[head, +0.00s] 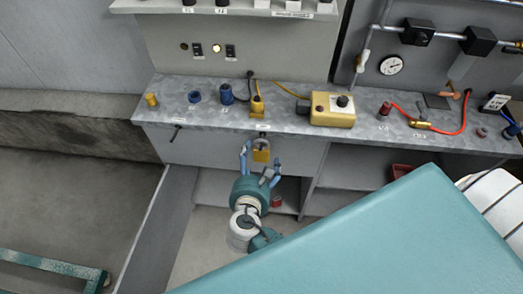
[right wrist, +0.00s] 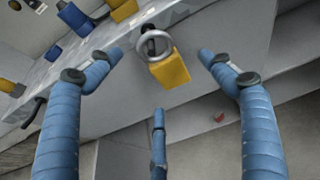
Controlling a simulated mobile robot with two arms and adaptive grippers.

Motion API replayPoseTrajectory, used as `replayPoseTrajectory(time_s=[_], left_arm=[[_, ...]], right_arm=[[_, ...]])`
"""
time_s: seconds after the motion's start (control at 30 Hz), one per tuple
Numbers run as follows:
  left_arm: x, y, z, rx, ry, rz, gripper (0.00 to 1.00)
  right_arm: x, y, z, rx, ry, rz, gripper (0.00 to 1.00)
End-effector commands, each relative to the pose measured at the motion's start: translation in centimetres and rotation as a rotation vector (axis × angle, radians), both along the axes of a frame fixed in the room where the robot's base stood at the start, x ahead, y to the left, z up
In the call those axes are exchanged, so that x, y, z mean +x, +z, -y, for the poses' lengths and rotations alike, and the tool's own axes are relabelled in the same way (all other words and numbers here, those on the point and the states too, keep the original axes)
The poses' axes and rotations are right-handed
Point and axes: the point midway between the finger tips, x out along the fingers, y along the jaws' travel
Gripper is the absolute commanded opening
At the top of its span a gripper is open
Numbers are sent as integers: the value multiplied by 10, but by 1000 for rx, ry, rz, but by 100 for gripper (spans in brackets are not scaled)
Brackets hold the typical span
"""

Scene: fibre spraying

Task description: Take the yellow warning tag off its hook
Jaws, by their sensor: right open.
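The yellow warning tag (head: 261,151) hangs below the front edge of the workbench in the head view. In the right wrist view the tag (right wrist: 169,69) is a yellow block with a grey ring (right wrist: 153,43) at its top. The hook itself is hard to make out. My right gripper (head: 259,164) is open just in front of the tag. In the right wrist view the blue fingers of my right gripper (right wrist: 160,76) are spread, with the tag between and beyond their tips and a gap on each side. My left gripper is not in view.
The grey workbench (head: 210,121) carries a yellow control box (head: 332,109), a blue cup-shaped part (head: 226,94) and a red hose (head: 464,117) . Open shelving (head: 355,163) lies below it. A red bin (head: 401,171) sits on a shelf. A grey upright panel (head: 160,225) stands left of my right arm.

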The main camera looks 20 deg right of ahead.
Motion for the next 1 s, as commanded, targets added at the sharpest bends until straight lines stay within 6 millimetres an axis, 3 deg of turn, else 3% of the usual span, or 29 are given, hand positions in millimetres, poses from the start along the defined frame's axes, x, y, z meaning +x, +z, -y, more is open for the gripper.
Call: replayPoseTrajectory(time_s=[0.4,0.7,0.73,1.0], left_arm=[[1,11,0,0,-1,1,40],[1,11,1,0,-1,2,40],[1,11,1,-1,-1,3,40],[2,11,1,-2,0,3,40]], right_arm=[[41,-20,20,-1,-1,-2,80],[45,-23,22,2,1,-2,80],[45,-23,22,2,1,-2,78],[45,-23,22,2,1,-2,29]])
